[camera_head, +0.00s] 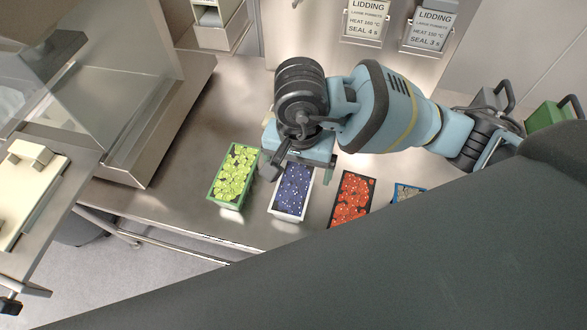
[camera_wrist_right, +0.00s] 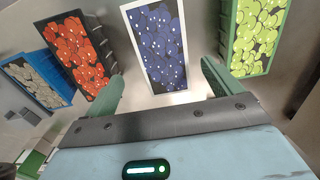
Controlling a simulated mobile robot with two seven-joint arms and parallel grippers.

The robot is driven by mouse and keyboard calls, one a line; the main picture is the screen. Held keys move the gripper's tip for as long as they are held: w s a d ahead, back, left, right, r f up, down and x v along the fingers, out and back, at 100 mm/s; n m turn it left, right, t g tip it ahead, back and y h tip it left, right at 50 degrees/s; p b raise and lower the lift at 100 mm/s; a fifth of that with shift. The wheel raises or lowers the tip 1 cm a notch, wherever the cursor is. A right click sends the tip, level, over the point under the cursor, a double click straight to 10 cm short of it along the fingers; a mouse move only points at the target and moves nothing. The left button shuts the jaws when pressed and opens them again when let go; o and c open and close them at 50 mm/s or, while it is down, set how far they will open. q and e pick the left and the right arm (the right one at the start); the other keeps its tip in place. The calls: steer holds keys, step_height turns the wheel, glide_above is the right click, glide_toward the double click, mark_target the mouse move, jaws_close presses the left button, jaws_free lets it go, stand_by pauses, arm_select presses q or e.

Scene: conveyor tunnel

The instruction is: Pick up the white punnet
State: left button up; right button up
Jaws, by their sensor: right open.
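The white punnet (camera_head: 272,207) holds dark blue berries and stands on the steel counter, between a green punnet and a black punnet. In the right wrist view the white punnet (camera_wrist_right: 184,84) sits at the top centre, in line with the gap between my fingers. My right gripper (camera_head: 292,172) is over the far end of the white punnet in the head view. In the wrist view my right gripper (camera_wrist_right: 164,80) is open, with its green fingers wide apart on either side of the punnet's near end. I cannot tell its height above the rim. My left gripper is not in view.
The green punnet (camera_head: 216,192) of green fruit stands to the left, close by. The black punnet (camera_head: 334,219) of red fruit and a blue punnet (camera_head: 398,195) stand to the right. A clear-walled machine (camera_head: 120,90) is at the left. The counter's front edge (camera_head: 170,222) is near.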

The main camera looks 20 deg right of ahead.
mark_target(295, 183)
steer(key=shift+s, duration=0.15)
steer(key=shift+s+f, duration=0.1)
steer(key=shift+f, duration=0.7)
steer(key=shift+w+a+f, duration=0.1)
steer(key=shift+a+f, duration=0.1)
steer(key=shift+f, duration=1.35)
steer(key=shift+w+a+f, duration=0.1)
steer(key=shift+a+f, duration=0.05)
steer(key=shift+f, duration=1.4)
steer(key=c, duration=1.2)
steer(key=shift+c, duration=0.2)
steer(key=shift+r, duration=0.15)
